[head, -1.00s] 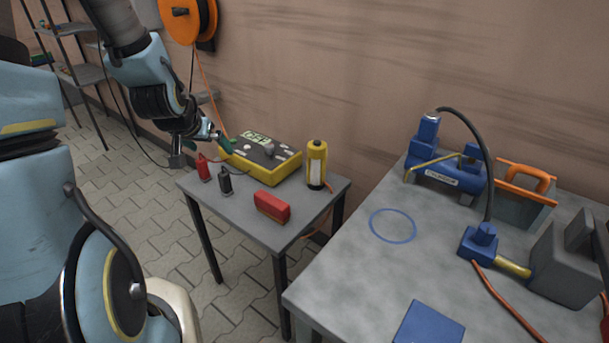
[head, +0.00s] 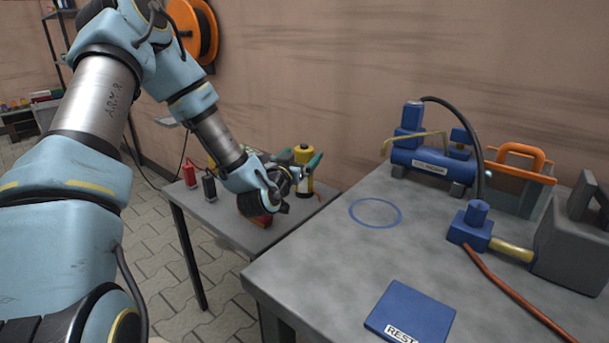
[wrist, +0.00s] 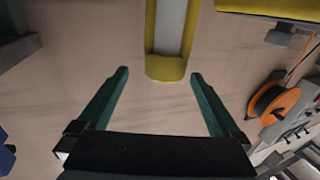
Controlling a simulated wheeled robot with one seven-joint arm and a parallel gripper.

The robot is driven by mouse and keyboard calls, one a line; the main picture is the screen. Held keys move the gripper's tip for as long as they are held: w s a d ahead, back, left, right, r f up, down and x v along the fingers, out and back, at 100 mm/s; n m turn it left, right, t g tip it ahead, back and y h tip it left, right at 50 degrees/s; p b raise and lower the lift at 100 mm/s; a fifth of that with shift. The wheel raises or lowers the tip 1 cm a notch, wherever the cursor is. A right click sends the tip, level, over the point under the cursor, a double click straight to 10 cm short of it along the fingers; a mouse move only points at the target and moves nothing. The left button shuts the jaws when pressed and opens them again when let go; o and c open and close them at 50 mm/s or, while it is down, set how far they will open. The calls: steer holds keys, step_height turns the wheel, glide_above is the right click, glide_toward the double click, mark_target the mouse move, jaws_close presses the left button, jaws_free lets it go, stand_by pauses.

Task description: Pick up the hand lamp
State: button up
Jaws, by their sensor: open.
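The hand lamp, a yellow upright cylinder with a pale panel (head: 304,152), stands at the back right of the small grey table (head: 215,208). In the wrist view the lamp (wrist: 168,66) comes in from the top, its near end close to the gap between the fingertips. My gripper (head: 299,160) is open, its green fingers apart on either side of the lamp in the head view. In the wrist view the open gripper (wrist: 160,74) is empty, with no finger visibly touching the lamp. My arm hides part of the lamp's surroundings and most of the yellow meter.
A red block (head: 262,221) lies under my wrist on the small table. Red (head: 189,174) and black (head: 209,186) clips stand at its left. The larger bench (head: 330,270) at right holds a blue pump (head: 430,160), an orange-handled box (head: 520,180) and a blue pad (head: 410,313).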

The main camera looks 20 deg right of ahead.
mark_target(308, 147)
steer(key=x, duration=0.7)
steer(key=shift+w+a+f, duration=0.1)
steer(key=shift+w+f, duration=0.2)
jaws_close()
stand_by(0.5)
